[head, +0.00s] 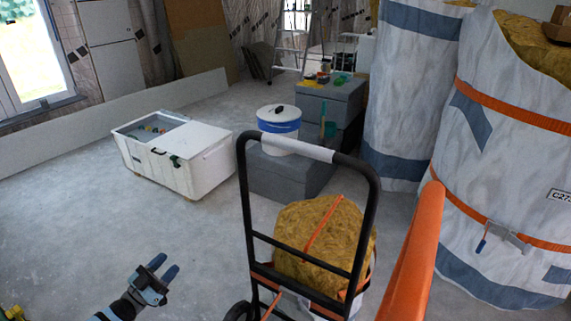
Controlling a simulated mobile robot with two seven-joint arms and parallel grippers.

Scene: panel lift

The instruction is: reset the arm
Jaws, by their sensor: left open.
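My left gripper (164,271) shows at the lower left of the head view, over bare grey floor. Its two blue fingers are apart with nothing between them. Its arm comes in from the bottom left edge. It touches no object that I can see. My right gripper is not in the view.
A black hand truck (373,215) carrying yellow insulation (310,225) stands right of my gripper. A white chest (190,175) and a grey block (285,175) with a white bucket (279,125) stand beyond. Large wrapped rolls (470,190) and an orange bar (418,255) fill the right.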

